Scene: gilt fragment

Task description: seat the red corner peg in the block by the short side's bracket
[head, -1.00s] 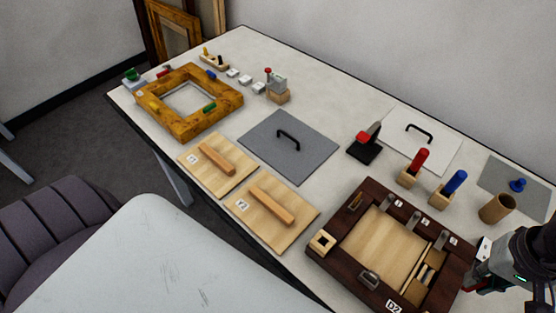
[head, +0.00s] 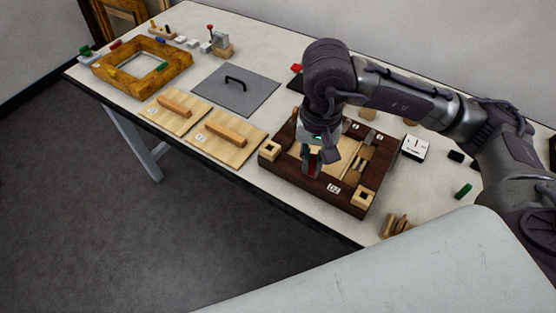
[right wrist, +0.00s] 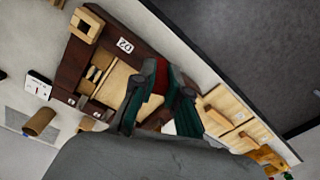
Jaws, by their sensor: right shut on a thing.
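My right gripper (head: 311,172) points down over the front side of the dark brown frame (head: 297,194) labelled D2. It is shut on the red peg, which shows between its fingertips in the right wrist view (right wrist: 162,75). I cannot tell whether the peg touches the frame. A light wooden block (head: 270,150) with a square hole sits on the frame's left corner. A similar block (head: 362,198) sits at the front right corner, also in the right wrist view (right wrist: 88,25). The short side's bracket is hidden behind the gripper. My left gripper is not in view.
Two wooden panels with bar handles (head: 226,143) and a grey plate with a black handle (head: 236,88) lie left of the frame. A gilt frame (head: 142,72) lies farther left. A green piece (head: 463,191) and wooden pieces (head: 395,226) lie at the right.

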